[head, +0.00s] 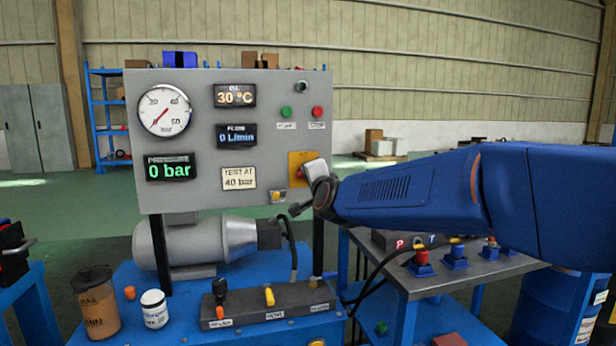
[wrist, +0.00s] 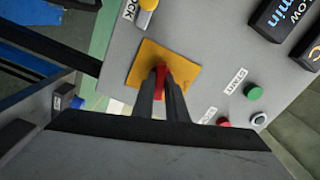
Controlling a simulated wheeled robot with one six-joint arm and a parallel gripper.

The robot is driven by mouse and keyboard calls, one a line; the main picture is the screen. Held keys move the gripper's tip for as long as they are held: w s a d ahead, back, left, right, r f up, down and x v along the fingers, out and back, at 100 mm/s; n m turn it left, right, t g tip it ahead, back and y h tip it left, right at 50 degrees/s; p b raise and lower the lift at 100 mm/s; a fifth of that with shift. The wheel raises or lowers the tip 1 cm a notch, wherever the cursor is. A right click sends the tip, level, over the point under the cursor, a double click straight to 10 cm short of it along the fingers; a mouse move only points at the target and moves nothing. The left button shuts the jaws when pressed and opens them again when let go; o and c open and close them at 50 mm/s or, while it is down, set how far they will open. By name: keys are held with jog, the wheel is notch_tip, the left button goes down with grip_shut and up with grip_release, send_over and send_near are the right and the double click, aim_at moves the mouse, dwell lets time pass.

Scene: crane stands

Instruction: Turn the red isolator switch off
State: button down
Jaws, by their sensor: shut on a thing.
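The red isolator switch (wrist: 161,80) sits on a yellow square plate (wrist: 185,70) on the grey control panel. In the head view the yellow plate (head: 294,160) is at the panel's lower right, and the switch is mostly hidden behind my gripper (head: 305,172). In the wrist view my gripper (wrist: 162,92) has its two dark fingers closed on the red handle, one on each side. Part of the handle shows between the fingertips. The handle looks roughly upright in the wrist picture, which is itself turned relative to the panel.
The panel (head: 200,100) carries a gauge, displays reading 0 bar, 30 °C and 0 L/min, and green and red buttons. A yellow lock (head: 277,196) hangs just below the plate. A bench (head: 450,275) with red and blue fittings stands under my arm.

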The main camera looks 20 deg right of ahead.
jog(key=shift+f+n, duration=0.1)
jog(key=shift+n, duration=7)
jog(key=c, duration=1.8)
grip_release()
jog(key=shift+o, duration=0.2)
jog(key=s, duration=1.7)
jog(key=shift+s, duration=0.25)
